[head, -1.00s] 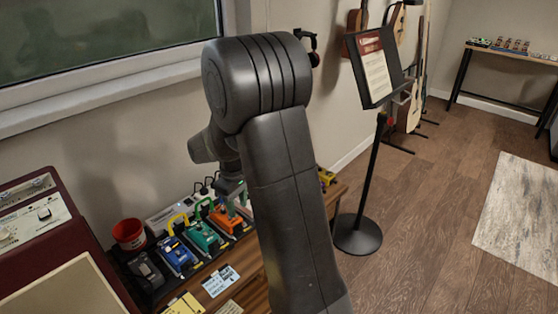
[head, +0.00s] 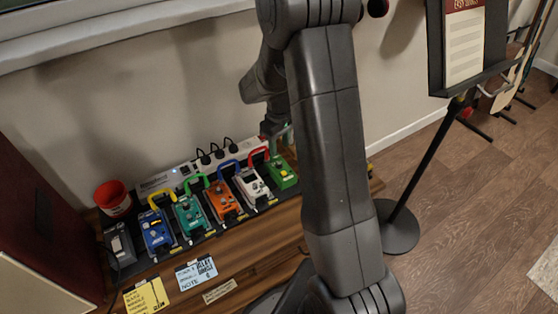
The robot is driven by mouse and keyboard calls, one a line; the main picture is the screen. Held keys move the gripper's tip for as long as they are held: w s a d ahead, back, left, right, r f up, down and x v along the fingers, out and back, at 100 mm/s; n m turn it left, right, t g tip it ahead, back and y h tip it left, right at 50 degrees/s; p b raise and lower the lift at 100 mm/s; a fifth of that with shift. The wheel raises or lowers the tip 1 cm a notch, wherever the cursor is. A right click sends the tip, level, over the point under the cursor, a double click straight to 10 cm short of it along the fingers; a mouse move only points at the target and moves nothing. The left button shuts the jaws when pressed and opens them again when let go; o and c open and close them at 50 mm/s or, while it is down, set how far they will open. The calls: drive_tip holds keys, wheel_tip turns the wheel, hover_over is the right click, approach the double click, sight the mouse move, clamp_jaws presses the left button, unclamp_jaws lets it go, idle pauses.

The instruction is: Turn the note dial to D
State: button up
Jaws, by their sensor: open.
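A row of guitar pedals stands on a dark board on the wooden bench: a blue one (head: 156,231), a teal one (head: 190,215), an orange one (head: 223,200), a white one (head: 252,186) and a green one (head: 281,172). Small knobs show on their tops, but I cannot tell which is the note dial or where it points. My gripper (head: 278,137) is open, partly hidden behind my arm, and appears just above and behind the green pedal. I cannot tell whether it touches anything.
A red cup (head: 113,198) and a dark pedal (head: 120,244) stand at the board's left end. A white power strip (head: 166,180) with plugs lies behind. Yellow (head: 146,296) and blue (head: 196,272) note cards lie in front. A music stand (head: 440,120) is at right.

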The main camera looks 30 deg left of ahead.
sight(279, 163)
wheel_tip(279, 163, down, 7)
drive_tip(key=shift+f+b, duration=0.1)
drive_tip(key=shift+b, duration=0.25)
clamp_jaws()
